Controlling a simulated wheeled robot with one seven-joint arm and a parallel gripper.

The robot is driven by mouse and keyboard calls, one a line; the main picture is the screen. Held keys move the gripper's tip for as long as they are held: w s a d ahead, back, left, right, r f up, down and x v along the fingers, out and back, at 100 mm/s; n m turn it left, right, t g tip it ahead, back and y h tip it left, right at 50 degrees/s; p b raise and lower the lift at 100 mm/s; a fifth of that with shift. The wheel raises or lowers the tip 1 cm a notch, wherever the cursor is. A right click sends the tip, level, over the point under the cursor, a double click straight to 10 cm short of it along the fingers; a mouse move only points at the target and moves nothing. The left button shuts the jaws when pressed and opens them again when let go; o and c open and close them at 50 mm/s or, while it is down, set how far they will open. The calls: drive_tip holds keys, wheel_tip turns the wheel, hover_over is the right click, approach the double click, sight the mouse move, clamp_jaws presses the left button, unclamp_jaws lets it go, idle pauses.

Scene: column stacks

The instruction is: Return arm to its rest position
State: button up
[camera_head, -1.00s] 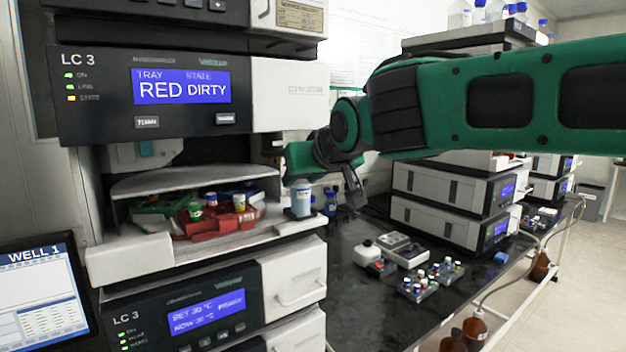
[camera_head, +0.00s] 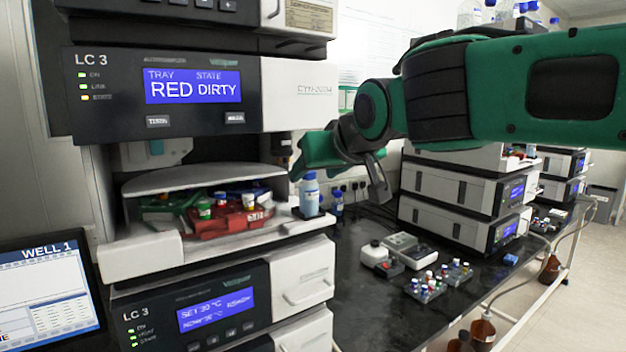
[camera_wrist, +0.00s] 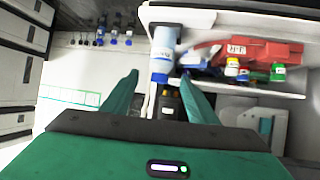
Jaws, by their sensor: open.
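My arm (camera_head: 440,95) is green and black and reaches in from the right in the head view. My gripper (camera_wrist: 160,88) is open and empty, with its two green fingers spread in the wrist view. In the head view it shows (camera_head: 316,152) just above a white-and-blue bottle (camera_head: 310,193). That bottle stands at the right end of the LC 3 tray shelf (camera_head: 265,232). In the wrist view the bottle (camera_wrist: 163,55) lies beyond and between the fingertips, apparently untouched. The fingertips are partly hidden in the head view.
A red rack (camera_head: 225,222) and green rack with vials sit inside the LC 3 bay. A screen (camera_head: 45,285) stands lower left. The black bench (camera_head: 365,290) holds vial racks (camera_head: 438,280) and small devices. Stacked instruments (camera_head: 455,215) stand behind, below my arm.

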drive_tip(key=v, duration=0.6)
drive_tip(key=s+d+f+m+g+h, duration=0.2)
drive_tip(key=d+f+m+h, duration=0.1)
drive_tip(key=d+f, duration=0.8)
drive_tip(key=s+d+f+m+g+h, duration=0.25)
drive_tip(key=d+f, duration=0.45)
drive_tip(key=d, duration=0.9)
drive_tip(key=s+d+f+m+g, duration=0.1)
drive_tip(key=s+d+f+g, duration=0.1)
drive_tip(key=s+d+f, duration=0.2)
drive_tip(key=s+d+f+m+g, duration=0.2)
drive_tip(key=s+f, duration=0.4)
drive_tip(key=s, duration=0.5)
drive_tip(key=s+d+f+m+g+y, duration=0.1)
drive_tip(key=s+d+f+m+g, duration=0.1)
drive_tip(key=s+d+f, duration=0.3)
drive_tip(key=s+g, duration=0.1)
drive_tip(key=s, duration=0.2)
drive_tip(key=shift+d, duration=0.35)
